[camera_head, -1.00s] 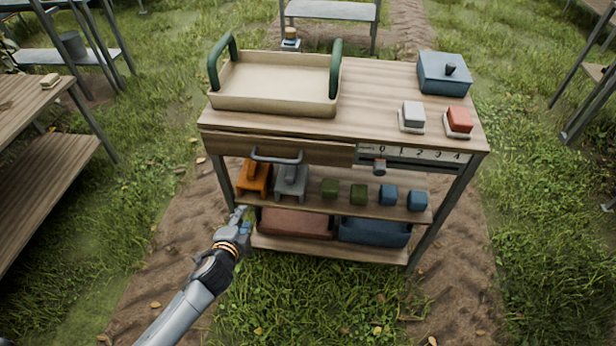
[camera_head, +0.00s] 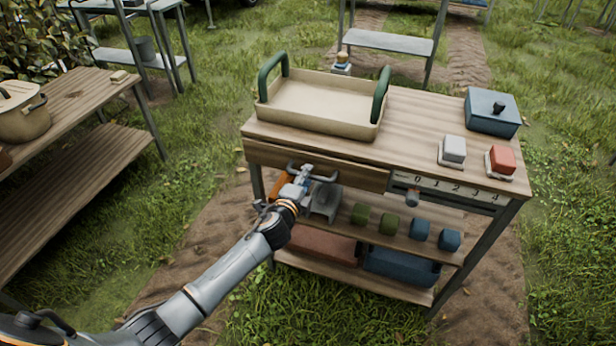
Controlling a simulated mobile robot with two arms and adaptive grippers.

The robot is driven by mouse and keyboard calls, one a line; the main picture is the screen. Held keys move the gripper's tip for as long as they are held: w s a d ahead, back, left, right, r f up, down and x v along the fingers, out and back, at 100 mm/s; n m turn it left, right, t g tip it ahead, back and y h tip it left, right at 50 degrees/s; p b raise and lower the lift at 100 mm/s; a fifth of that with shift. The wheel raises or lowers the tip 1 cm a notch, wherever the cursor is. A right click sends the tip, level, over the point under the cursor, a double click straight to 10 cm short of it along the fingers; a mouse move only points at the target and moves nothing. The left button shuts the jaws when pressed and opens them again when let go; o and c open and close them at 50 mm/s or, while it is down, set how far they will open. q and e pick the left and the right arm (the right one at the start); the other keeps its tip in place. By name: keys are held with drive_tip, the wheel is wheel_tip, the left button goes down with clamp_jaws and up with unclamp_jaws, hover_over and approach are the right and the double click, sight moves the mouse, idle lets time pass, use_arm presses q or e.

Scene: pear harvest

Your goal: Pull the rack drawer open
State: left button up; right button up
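The rack drawer has a wooden front (camera_head: 350,174) under the left part of the workbench top and looks closed or nearly so. Its dark metal bar handle (camera_head: 327,179) sits on the front, partly covered by my gripper. My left gripper (camera_head: 304,174) is at the handle, its fingers overlapping the bar's left and middle part. The fingers are too small and overlapped to show whether they are closed around the bar or only beside it. My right gripper is not in view.
A beige tray with green handles (camera_head: 262,92) stands above the drawer. A blue box (camera_head: 492,112), a white block (camera_head: 454,149) and a red block (camera_head: 502,159) are at the right. Shelves below hold several small blocks. Another wooden table (camera_head: 85,100) stands left.

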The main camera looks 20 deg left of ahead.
use_arm(q)
drive_tip(key=shift+x, duration=0.95)
clamp_jaws()
